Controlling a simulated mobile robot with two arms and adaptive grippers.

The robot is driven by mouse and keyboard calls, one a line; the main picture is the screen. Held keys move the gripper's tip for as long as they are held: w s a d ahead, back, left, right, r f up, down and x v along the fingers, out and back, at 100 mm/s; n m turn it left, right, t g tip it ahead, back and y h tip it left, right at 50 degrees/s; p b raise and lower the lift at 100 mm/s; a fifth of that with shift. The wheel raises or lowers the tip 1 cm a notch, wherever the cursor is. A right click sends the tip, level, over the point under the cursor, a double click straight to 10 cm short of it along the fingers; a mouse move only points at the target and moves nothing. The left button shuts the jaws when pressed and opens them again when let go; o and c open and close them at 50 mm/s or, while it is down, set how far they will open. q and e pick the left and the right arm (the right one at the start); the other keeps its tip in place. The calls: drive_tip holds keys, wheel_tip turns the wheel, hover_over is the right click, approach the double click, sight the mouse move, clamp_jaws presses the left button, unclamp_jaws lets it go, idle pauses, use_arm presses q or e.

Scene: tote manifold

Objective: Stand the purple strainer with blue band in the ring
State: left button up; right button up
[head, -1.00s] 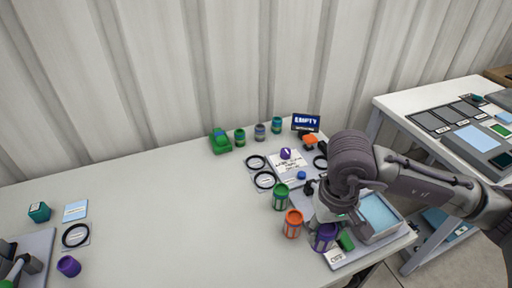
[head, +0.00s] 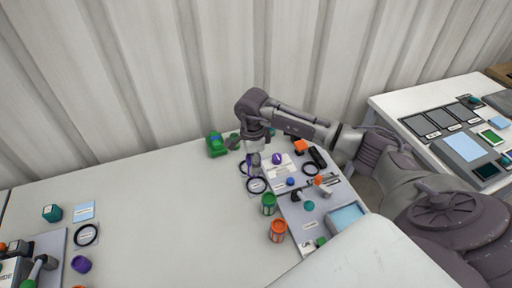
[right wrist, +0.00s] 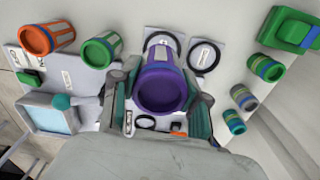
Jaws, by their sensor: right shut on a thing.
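My right gripper (head: 255,158) is shut on a purple strainer (right wrist: 162,82), which sits between its two fingers in the right wrist view. In the head view the strainer is mostly hidden by the gripper, near two black rings on white cards. One ring (head: 257,185) lies just in front of the gripper. The other ring (head: 246,168) is partly covered by it. In the right wrist view one ring (right wrist: 162,42) is partly behind the strainer and the other (right wrist: 204,56) is clear. I cannot tell the strainer's height above the table. My left gripper is not in view.
A green strainer (head: 268,203) and an orange strainer (head: 278,230) stand close by, left of a grey board with a blue tray (head: 345,216). A green object (head: 216,144) and several banded cans (right wrist: 243,97) are near the back. The table's middle is clear.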

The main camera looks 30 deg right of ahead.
drive_tip(key=shift+w+d+f+m, duration=0.1)
drive_tip(key=shift+d+f+m, duration=0.2)
drive_tip(key=shift+d+m, duration=0.55)
drive_tip(key=shift+a+f+b, duration=0.15)
drive_tip(key=shift+f+b, duration=1.15)
drive_tip(key=shift+f, duration=0.9)
drive_tip(key=shift+f+b, duration=1.65)
drive_tip(key=shift+f, duration=0.15)
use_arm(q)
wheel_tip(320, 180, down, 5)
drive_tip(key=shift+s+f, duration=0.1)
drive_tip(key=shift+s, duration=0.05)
use_arm(e)
drive_tip(key=o, duration=1.2)
